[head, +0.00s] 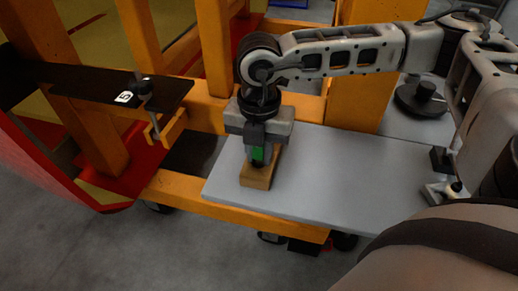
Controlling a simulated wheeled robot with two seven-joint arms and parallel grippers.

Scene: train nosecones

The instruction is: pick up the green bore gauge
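The green bore gauge (257,154) stands upright in a tan wooden block (258,177) on the left part of the grey tabletop. Only a small green part of it shows, with dark parts around it. My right gripper (258,138) points down directly over the gauge, and its fingers are at the gauge's upper part. The gripper body hides the top of the gauge, and I cannot tell whether the fingers are closed on it. My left gripper is not in view.
The grey tabletop (340,180) is mostly bare to the right of the block. A round dark-based object (424,97) stands at the back right, and a small black and grey device (440,165) near the right. Orange frame posts rise behind. A dark shelf (90,82) with a clamp is left.

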